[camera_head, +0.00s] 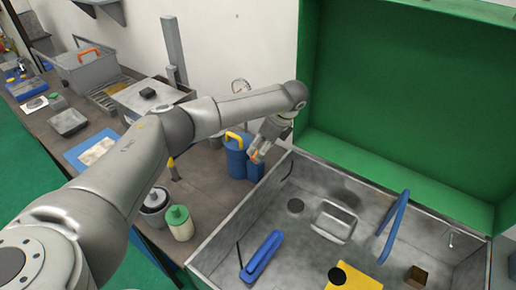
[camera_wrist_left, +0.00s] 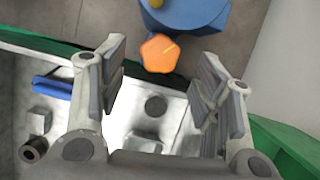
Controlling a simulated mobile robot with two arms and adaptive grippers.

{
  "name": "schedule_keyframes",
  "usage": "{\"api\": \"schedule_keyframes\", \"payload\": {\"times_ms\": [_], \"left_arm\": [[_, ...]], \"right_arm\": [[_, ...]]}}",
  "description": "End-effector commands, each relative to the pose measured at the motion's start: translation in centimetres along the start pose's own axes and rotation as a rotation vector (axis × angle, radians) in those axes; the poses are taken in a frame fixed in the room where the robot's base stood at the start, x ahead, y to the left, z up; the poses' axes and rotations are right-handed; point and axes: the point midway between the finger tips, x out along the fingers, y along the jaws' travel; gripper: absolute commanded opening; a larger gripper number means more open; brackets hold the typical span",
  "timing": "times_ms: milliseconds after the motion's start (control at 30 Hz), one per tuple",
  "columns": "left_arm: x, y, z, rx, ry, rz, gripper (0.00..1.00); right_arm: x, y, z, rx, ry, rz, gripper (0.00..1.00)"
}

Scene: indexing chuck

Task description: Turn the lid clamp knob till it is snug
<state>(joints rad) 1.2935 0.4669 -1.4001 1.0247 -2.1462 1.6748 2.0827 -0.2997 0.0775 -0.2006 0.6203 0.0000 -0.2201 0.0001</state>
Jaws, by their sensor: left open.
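The orange, roughly five-sided clamp knob (camera_wrist_left: 159,54) carries a yellow pointer line slanting up to the right. It lies between the two fingers of my left gripper (camera_wrist_left: 162,62) in the left wrist view, with clear space on both sides. The fingers are open and hold nothing. In the head view the left gripper (camera_head: 257,152) hangs at the near-left wall of the green-lidded metal box, and a bit of orange shows at its tips. Whether the knob is level with the fingertips or beyond them I cannot tell. My right gripper is not in view.
A blue canister (camera_head: 236,158) with a yellow handle stands close beside the left gripper. The open metal box (camera_head: 222,237) holds a blue bar (camera_head: 262,256) and a yellow piece (camera_head: 352,278). Its green lid (camera_head: 405,90) stands up behind. A green-capped jar (camera_head: 179,222) stands nearby.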

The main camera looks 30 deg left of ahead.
Motion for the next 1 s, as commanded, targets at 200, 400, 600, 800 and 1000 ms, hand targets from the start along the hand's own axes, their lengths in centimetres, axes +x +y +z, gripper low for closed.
{"api": "schedule_keyframes", "payload": {"times_ms": [200, 400, 600, 800, 1000], "left_arm": [[3.0, 0.0, 0.0, 0.002, 0.0, 0.001, 0.59], [4.0, 0.0, -0.1, 0.002, 0.0, -0.002, 0.59], [4.0, 0.0, -0.1, 0.003, 0.0, -0.002, 0.59], [4.0, 0.0, -0.1, 0.003, 0.0, -0.002, 0.36], [4.0, 0.0, -0.1, 0.003, 0.0, -0.002, 0.14]], "right_arm": [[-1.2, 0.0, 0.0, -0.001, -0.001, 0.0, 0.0], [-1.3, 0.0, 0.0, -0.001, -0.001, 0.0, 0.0], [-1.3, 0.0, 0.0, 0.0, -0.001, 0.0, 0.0], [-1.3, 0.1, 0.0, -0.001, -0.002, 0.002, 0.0], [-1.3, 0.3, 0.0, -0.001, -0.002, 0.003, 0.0]]}}
